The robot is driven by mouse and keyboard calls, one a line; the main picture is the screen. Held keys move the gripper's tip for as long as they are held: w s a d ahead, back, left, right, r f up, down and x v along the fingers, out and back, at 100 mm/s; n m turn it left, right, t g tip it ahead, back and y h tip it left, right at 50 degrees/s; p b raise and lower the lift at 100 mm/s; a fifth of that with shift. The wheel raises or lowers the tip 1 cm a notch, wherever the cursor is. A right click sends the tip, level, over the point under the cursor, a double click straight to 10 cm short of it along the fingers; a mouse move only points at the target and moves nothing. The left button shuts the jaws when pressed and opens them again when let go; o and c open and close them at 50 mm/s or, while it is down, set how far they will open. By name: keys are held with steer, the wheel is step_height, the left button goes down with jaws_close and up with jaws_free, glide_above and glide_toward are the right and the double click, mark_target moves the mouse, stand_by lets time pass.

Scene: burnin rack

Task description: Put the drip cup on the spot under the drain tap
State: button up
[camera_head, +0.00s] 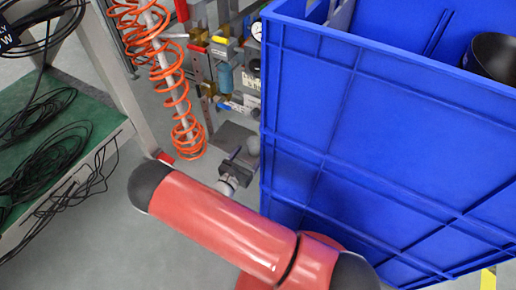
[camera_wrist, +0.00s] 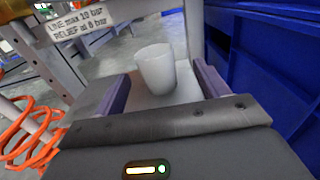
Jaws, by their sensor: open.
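A white cup (camera_wrist: 155,70) stands upright on a light grey surface (camera_wrist: 185,88) in the wrist view. My gripper (camera_wrist: 163,84) is open, with one finger on each side of the cup and visible gaps between fingers and cup. In the head view my gripper (camera_head: 238,166) is low beside the blue crates, near a grey plate (camera_head: 230,138) at the foot of the piping panel. The cup cannot be made out in the head view. I cannot pick out the drain tap for sure in either view.
An orange coiled hose (camera_head: 165,75) hangs at the left of the piping (camera_head: 222,60). A green-topped bench (camera_head: 60,140) with black cables stands far left.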

mark_target(250, 147)
steer(key=x, duration=0.6)
steer(key=shift+w+a+f+b, duration=0.1)
steer(key=shift+w+a+b, duration=0.1)
steer(key=shift+w+b, duration=0.2)
steer(key=shift+s, duration=0.1)
steer(key=shift+c, duration=0.2)
steer(key=c, duration=1.1)
steer(key=shift+a+r, duration=0.15)
steer(key=shift+r, duration=0.3)
step_height(250, 147, up, 6)
steer(key=p, duration=0.2)
steer(key=w+a, duration=0.3)
steer(key=a, duration=0.2)
steer(key=w+a+b, duration=0.1)
steer(key=w+a, duration=0.3)
steer(key=a, duration=0.2)
steer(key=w+a, duration=0.4)
steer(key=a, duration=0.1)
steer(key=shift+a+r, duration=0.1)
steer(key=shift+a, duration=0.1)
